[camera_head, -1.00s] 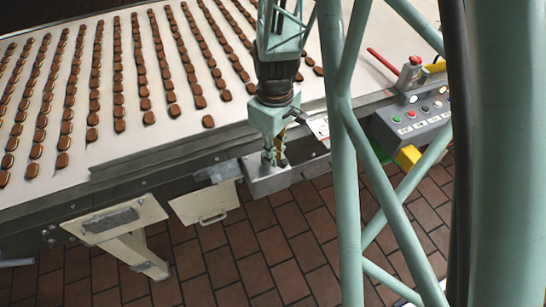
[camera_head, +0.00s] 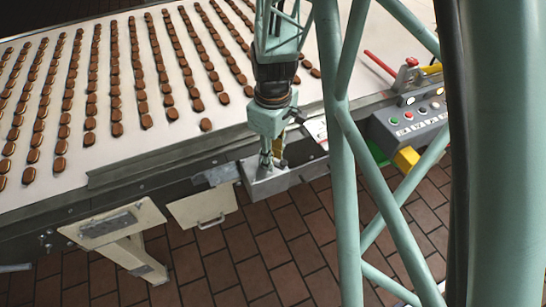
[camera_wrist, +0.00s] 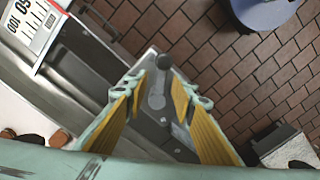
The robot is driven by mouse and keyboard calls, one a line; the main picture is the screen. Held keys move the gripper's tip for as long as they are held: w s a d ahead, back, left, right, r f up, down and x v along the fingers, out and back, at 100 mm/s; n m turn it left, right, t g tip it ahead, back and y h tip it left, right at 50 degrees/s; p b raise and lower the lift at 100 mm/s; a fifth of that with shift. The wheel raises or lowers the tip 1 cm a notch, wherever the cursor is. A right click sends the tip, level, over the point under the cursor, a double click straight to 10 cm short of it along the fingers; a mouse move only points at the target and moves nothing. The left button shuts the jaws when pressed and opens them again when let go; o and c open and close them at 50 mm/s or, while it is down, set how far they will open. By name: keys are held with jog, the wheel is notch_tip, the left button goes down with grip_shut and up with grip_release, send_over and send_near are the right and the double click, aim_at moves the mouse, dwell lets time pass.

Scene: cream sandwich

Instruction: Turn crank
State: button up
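The crank shows in the camera_wrist view as a grey arm with a round pivot (camera_wrist: 157,101) and a dark round knob (camera_wrist: 163,62). It is on a metal box (camera_head: 268,186) at the conveyor's near side. My gripper (camera_wrist: 160,84) is open, with its yellow-padded fingers apart on either side of the crank in the picture. The knob appears just beyond the fingertips. I see no clear contact, and cannot tell the height gap. In the camera_head view my gripper (camera_head: 272,160) points down at the box and hides most of the crank.
The conveyor belt (camera_head: 110,165) carries rows of chocolate cookies (camera_head: 117,129). Right of the box are a control panel (camera_head: 418,117) with buttons and a red lever (camera_head: 380,62). A scale label (camera_wrist: 32,22) is beside the box. Brick floor (camera_head: 245,245) is clear below.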

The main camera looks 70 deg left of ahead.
jog(key=shift+s+d+m, duration=0.1)
jog(key=shift+s+m, duration=0.05)
jog(key=shift+m, duration=0.35)
